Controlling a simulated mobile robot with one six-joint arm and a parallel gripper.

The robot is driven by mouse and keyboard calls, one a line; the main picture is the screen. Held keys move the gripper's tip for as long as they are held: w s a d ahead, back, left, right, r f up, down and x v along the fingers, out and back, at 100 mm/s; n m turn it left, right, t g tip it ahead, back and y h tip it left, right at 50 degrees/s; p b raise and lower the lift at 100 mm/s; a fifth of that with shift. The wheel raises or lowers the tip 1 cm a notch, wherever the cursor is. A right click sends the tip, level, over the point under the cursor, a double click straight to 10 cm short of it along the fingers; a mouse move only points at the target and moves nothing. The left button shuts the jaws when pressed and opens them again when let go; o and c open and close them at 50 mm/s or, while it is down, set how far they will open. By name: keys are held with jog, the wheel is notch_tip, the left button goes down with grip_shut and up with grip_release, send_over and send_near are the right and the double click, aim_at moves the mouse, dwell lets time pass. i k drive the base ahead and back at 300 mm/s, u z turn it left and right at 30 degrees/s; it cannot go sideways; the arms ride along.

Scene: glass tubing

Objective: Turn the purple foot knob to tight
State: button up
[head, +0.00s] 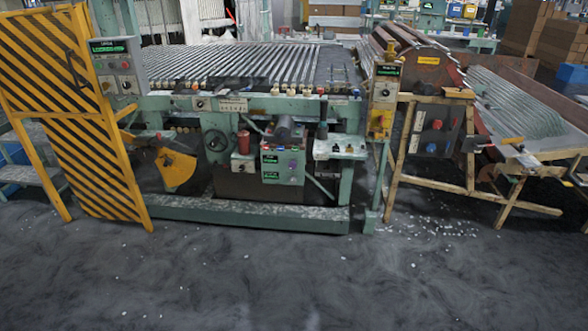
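A low green control box (283,166) stands at the foot of the machine's middle, with two lit green labels and several small buttons or knobs. A small purplish spot (293,165) on its right side may be the purple foot knob. It is too small to tell its shape or which way it is turned. The lettering on the labels cannot be read. My gripper is not in view.
The long green machine (250,213) carries a bed of glass tubes (250,62). A yellow-and-black striped barrier (75,110) stands at left, and a wooden frame (470,150) at right. The dark floor (270,275) in front is open, with scattered white bits.

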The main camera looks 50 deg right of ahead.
aim_at(292, 164)
jog(key=z, duration=0.05)
jog(key=i, duration=1)
jog(key=u, duration=0.05)
